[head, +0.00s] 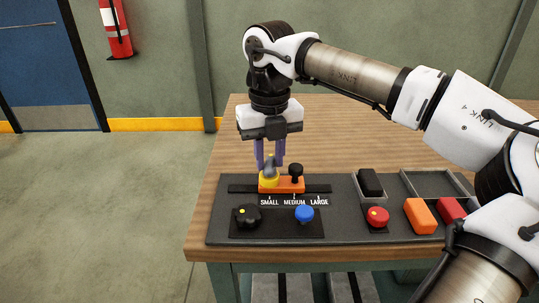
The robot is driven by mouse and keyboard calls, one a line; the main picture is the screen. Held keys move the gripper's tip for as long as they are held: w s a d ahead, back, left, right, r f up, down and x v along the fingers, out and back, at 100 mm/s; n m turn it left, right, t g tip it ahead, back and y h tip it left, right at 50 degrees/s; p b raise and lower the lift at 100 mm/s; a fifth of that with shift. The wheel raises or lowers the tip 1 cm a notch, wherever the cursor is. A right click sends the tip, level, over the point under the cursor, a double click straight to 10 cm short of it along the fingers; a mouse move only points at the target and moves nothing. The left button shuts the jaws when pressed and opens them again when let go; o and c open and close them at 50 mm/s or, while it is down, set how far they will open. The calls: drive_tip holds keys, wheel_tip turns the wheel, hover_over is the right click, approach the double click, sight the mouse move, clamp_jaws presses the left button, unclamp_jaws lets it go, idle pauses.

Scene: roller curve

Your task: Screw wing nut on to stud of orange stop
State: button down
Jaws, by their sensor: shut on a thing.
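The orange stop (292,185) sits on the dark slotted rail above the words SMALL, MEDIUM, LARGE. A black knob (296,171) stands on its right part. A yellow round piece (269,181) is at its left end, with a grey winged piece (270,165), seemingly the wing nut, just above it. My gripper (269,160) points straight down over this end, its purple fingers shut on the grey piece. The stud is hidden, and I cannot tell how far the nut sits on it.
A black knob (247,216) and a blue knob (304,213) sit on the front plate. To the right are a red button (377,216), a black block (370,183) in a tray, an orange block (420,216) and a red block (450,210). The wooden table (330,120) behind the panel is clear.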

drive_tip(key=m+b, duration=0.1)
drive_tip(key=m, duration=0.6)
drive_tip(key=shift+r+m, duration=0.15)
drive_tip(key=shift+m, duration=0.15)
drive_tip(key=c, duration=1.1)
unclamp_jaws()
drive_tip(key=shift+c, duration=0.8)
drive_tip(key=shift+r+p, duration=1.6)
drive_tip(key=shift+r, duration=0.15)
